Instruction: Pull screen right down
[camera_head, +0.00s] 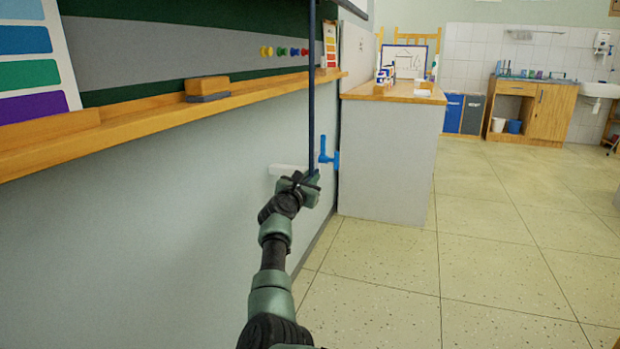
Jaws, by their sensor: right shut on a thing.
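A dark, thin pull rod or cord (311,90) hangs straight down from above the top edge of the head view, in front of the board. My right gripper (308,180) is shut on its lower end, low in front of the grey wall. The fingers hide the very end of it. The screen itself cannot be clearly made out; a wide grey band (180,45) crosses the green board (200,12) at upper left. My left gripper is not in view.
A wooden ledge (130,119) with an eraser (207,88) runs along the board. A blue handle-like thing (328,156) is just right of the rod. A grey, wood-topped counter (385,160) stands beyond. Tiled floor (480,240) at right is clear.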

